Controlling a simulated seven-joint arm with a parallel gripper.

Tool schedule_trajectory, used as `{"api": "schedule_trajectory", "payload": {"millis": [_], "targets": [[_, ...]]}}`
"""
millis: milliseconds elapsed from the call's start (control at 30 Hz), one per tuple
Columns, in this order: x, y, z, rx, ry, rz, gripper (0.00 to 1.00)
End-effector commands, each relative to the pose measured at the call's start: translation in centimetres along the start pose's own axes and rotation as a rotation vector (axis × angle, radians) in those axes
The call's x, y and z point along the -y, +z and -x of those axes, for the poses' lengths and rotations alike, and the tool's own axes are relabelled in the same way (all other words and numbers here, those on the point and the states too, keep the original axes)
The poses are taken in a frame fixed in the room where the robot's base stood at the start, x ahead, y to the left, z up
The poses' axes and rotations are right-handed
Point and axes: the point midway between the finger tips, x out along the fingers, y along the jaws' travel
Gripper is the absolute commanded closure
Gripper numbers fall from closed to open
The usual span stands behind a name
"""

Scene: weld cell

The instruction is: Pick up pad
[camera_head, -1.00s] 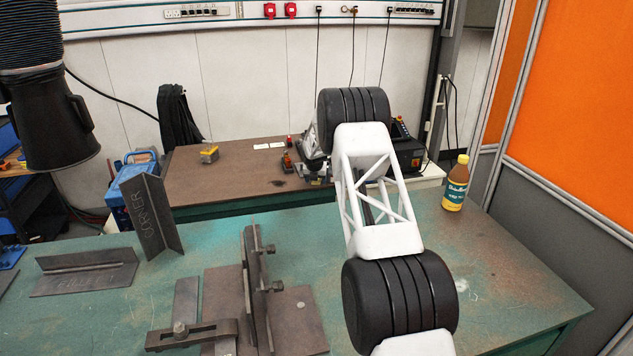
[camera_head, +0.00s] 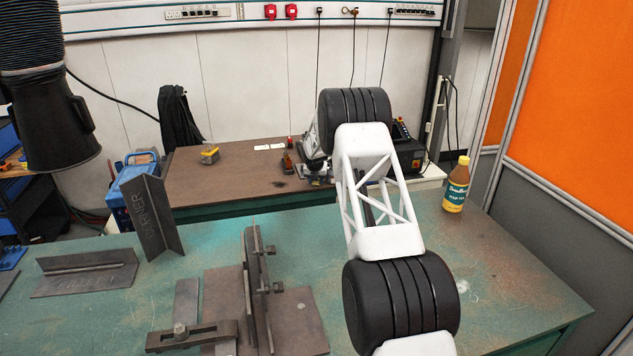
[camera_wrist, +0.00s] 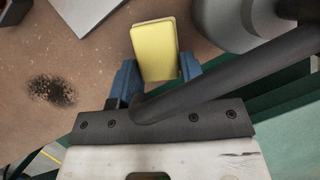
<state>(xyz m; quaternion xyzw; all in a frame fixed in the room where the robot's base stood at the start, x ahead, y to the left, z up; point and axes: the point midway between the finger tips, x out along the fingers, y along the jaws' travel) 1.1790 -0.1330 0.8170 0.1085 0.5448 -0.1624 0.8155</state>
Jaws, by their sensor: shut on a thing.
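The pad (camera_wrist: 155,50) is a yellow, rounded rectangular block in the wrist view. It sits between the two blue fingertips of my gripper (camera_wrist: 159,75), which is shut on it. The pad's lower end is between the fingers and its upper part sticks out past them. I cannot tell whether the pad touches the brown bench top or is held just above it. In the head view my gripper is far off over the back bench, partly behind my arm, and I cannot make out the pad there.
The brown back bench (camera_head: 230,180) carries a yellow-grey block (camera_head: 209,154), white cards and a dark stain (camera_wrist: 52,90). On the green front table (camera_head: 480,270) stand steel angle pieces (camera_head: 150,225), a clamped fixture (camera_head: 257,280) and a bottle (camera_head: 456,186).

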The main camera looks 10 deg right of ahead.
Motion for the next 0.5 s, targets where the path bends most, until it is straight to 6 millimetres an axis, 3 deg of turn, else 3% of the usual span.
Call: {"api": "schedule_trajectory", "payload": {"millis": [300, 500], "targets": [[0.0, 1.3, 3.0, 0.002, 0.000, 0.001, 0.85], [0.5, -0.5, 3.7, -0.001, 0.000, 0.000, 0.85]]}}
